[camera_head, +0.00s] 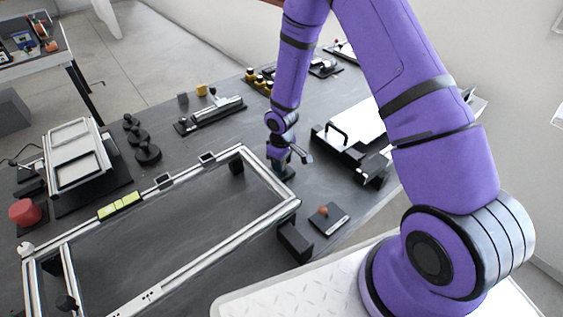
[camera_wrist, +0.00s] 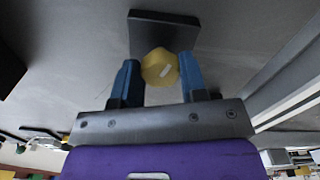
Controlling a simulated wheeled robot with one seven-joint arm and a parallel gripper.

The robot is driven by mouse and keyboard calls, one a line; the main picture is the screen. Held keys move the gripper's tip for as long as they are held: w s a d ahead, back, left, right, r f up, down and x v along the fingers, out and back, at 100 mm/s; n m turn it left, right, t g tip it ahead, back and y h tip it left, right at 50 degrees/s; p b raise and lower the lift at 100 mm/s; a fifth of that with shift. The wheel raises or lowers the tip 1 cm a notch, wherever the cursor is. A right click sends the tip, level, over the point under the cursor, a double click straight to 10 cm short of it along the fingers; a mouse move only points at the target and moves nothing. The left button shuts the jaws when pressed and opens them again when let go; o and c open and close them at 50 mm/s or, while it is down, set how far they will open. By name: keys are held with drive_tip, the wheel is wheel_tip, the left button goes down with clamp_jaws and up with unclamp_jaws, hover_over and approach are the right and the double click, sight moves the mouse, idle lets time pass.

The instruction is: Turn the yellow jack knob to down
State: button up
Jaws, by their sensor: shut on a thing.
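The yellow jack knob (camera_wrist: 157,62) shows in the wrist view between the two blue fingers of my gripper (camera_wrist: 159,68). The knob is faceted, with a short pale mark on its face that slants up to the right. A dark block or base (camera_wrist: 165,20) lies just behind the knob. My gripper is shut on the knob, one finger on each side. In the head view my gripper (camera_head: 281,166) reaches down to the table near the far right corner of the metal frame. The knob is hidden there behind the gripper.
A metal frame (camera_head: 225,231) lies on the dark table left of my gripper. A black-and-white device with a handle (camera_head: 337,133) stands close on the right. Black round knobs (camera_head: 147,152) stand at the left.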

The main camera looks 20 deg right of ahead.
drive_tip(key=shift+n, duration=2)
drive_tip(key=o, duration=0.9)
drive_tip(key=shift+r, duration=0.1)
wheel_tip(320, 180, up, 11)
drive_tip(key=shift+f, duration=0.2)
